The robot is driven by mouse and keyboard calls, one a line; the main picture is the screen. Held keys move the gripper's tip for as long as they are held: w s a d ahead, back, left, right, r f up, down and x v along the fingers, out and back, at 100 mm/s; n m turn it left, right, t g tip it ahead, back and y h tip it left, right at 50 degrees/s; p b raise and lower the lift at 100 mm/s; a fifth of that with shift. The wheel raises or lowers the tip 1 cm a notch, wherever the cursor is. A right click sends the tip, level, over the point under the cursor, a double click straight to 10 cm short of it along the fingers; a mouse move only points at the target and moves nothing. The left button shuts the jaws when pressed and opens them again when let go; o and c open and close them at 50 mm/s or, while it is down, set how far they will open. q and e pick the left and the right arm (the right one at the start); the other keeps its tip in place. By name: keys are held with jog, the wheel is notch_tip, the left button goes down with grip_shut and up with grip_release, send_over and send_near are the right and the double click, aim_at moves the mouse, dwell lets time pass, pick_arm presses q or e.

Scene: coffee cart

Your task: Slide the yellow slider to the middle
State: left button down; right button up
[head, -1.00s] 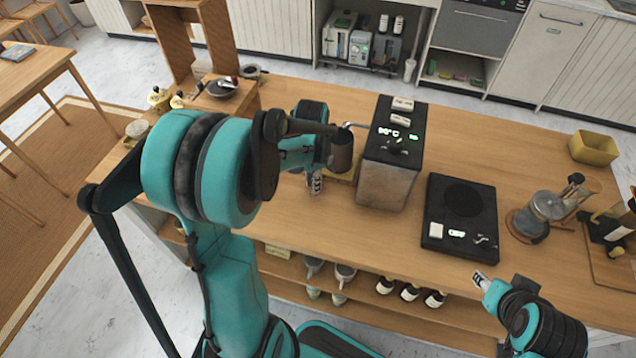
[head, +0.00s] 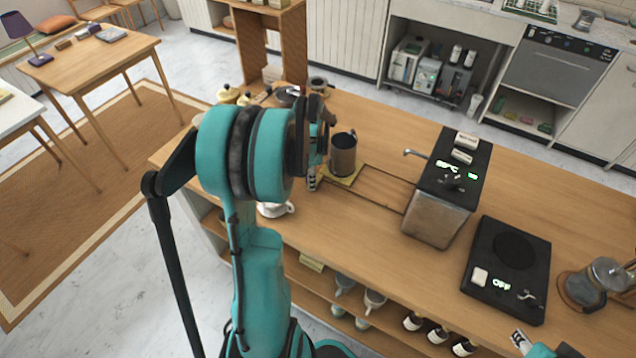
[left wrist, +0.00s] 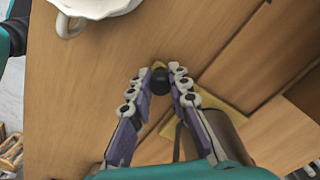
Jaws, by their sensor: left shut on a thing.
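The yellow slider (head: 352,178) is a flat plate at the left end of a wooden track (head: 385,190) on the counter. A dark metal pitcher (head: 343,155) stands upright on it. The plate also shows partly in the left wrist view (left wrist: 236,119), behind the fingers. My left gripper (head: 312,182) is at the slider's left end. In the left wrist view its fingers (left wrist: 160,78) are shut on a small black knob (left wrist: 160,83) with yellow beside it. My right gripper (head: 520,342) shows only in part at the bottom edge, and its opening cannot be made out.
A boxy water dispenser (head: 440,215) with a spout stands at the track's right end. A black scale or hot plate (head: 508,262) is right of it. A white cup (head: 276,210) sits near the counter's front edge, partly behind my left arm. The track right of the slider is clear.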

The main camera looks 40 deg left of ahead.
dwell(0.3)
pick_arm(q)
jog(key=c, duration=1.4)
grip_release()
notch_tip(320, 180, up, 12)
jog(key=s+d+n+t, duration=0.2)
jog(key=d, duration=0.7)
jog(key=s+d+n+t, duration=0.2)
jog(key=d, duration=0.7)
jog(key=s+d+f+n+t, duration=0.1)
jog(key=s+d+n+t, duration=0.1)
jog(key=d, duration=0.8)
jog(key=shift+s+t, duration=0.25)
jog(key=shift+t, duration=0.35)
